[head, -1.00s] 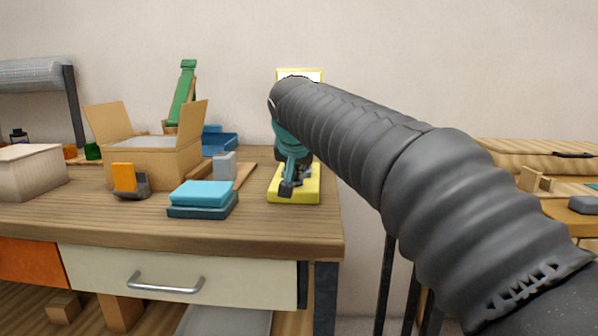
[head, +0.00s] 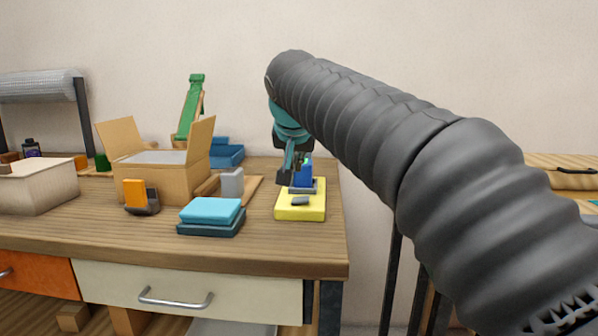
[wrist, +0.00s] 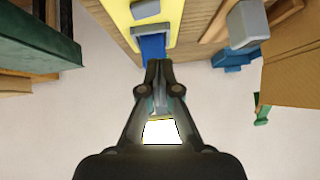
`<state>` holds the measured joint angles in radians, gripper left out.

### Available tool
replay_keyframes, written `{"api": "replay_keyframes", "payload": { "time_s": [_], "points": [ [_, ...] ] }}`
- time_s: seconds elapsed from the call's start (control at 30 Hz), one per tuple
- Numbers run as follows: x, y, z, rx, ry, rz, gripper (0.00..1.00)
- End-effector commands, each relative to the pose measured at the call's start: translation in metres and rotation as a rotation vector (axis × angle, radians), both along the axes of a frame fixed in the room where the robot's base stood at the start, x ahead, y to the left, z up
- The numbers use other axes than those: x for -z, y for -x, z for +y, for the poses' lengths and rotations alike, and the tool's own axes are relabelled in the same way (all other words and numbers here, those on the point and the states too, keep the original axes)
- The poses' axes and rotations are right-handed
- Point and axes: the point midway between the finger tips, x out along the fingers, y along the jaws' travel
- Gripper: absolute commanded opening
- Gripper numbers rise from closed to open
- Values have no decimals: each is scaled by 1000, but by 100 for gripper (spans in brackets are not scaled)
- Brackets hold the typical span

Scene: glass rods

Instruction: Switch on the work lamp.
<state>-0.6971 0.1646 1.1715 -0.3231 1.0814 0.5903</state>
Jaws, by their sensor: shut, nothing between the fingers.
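The work lamp has a yellow base (head: 312,212) near the right end of the workbench, with a small dark switch (head: 300,201) on its front part. A blue post (head: 304,174) rises from a grey collar behind the switch. In the wrist view the switch (wrist: 146,9) and post (wrist: 152,46) show above my fingertips. The lamp's panel (wrist: 160,132) shows bright white between my finger links there; my arm hides it in the head view. My gripper (head: 286,180) is shut and empty, above the base beside the post; its fingertips (wrist: 158,63) overlap the post in the wrist view.
A teal box (head: 211,211), a grey block (head: 232,182) and an orange item in a dark holder (head: 142,197) stand left of the lamp. An open cardboard box (head: 160,177) is behind them. The bench's right edge is close to the lamp.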

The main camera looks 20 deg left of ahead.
Motion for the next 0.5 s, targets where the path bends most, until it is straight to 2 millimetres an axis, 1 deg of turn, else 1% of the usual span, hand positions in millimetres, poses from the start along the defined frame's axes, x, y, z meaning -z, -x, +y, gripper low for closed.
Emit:
{"api": "replay_keyframes", "payload": {
  "time_s": [0.03, 0.2, 0.33, 0.5],
  "points": [
    [-8, 8, 1, -3, -2, -2, 0],
    [-26, 27, -1, -1, -2, -1, 0],
    [-34, 36, -1, 0, 0, 0, 0],
    [-38, 40, -2, 1, 1, 0, 0]
  ]
}}
